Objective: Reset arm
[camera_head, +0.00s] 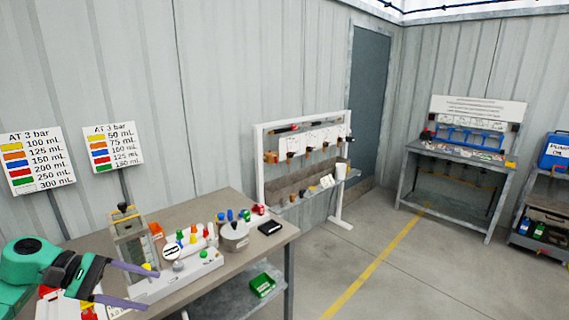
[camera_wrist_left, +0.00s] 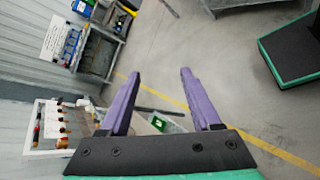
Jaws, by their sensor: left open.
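My left gripper (camera_head: 138,286) comes in from the lower left in the head view, on a green and black arm. Its two purple fingers are spread apart with nothing between them. It is at the left end of the grey workbench (camera_head: 265,241), in front of the items there. The left wrist view also shows the open left gripper (camera_wrist_left: 160,85), with floor and a yellow line beyond its fingers. My right gripper is not in view.
The workbench carries a white tray (camera_head: 180,281) with several coloured parts and a black box (camera_head: 270,228). A green bin (camera_head: 262,285) sits on the lower shelf. A white-framed rack (camera_head: 258,165) and a second bench (camera_head: 458,153) stand farther off. Open floor lies at right.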

